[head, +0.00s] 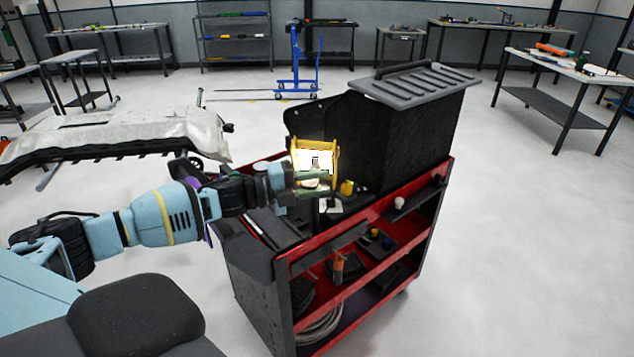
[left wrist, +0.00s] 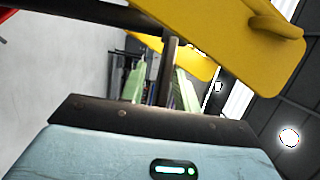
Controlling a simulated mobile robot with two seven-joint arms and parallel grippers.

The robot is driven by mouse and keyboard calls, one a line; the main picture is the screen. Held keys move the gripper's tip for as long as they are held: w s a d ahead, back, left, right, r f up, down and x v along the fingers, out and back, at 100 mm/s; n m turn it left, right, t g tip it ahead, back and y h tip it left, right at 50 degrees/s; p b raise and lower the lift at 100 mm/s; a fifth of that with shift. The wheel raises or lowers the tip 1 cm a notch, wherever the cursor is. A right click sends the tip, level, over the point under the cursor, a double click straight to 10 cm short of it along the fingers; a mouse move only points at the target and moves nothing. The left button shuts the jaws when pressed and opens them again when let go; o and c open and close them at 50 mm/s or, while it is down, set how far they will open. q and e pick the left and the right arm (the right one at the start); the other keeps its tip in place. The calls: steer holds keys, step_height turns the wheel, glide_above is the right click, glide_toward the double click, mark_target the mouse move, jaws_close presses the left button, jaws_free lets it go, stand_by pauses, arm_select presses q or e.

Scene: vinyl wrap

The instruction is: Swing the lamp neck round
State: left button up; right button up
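In the left wrist view a yellow lamp part (left wrist: 225,35) fills the upper right, very close. My left gripper (head: 324,183) is at the lower part of the lamp, its pale green fingers apart, one above the other in the head view. In the left wrist view the fingers (left wrist: 160,85) stand apart with a dark post between or in front of them; I cannot tell whether they touch it. My right gripper is out of view.
The cart (head: 340,262) carries a black bin with a slatted grey lid (head: 428,84), a white cup (head: 399,203) and small tools. A silver-covered panel (head: 120,135) lies on a stand to the left. Open floor (head: 530,250) is on the right.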

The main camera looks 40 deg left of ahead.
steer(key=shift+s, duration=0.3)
arm_select(q)
steer(key=shift+s+a+f, duration=0.1)
steer(key=shift+s+a, duration=0.15)
steer(key=shift+s, duration=0.05)
steer(key=v, duration=0.7)
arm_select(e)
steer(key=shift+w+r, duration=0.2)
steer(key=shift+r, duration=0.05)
arm_select(q)
steer(key=shift+s, duration=0.1)
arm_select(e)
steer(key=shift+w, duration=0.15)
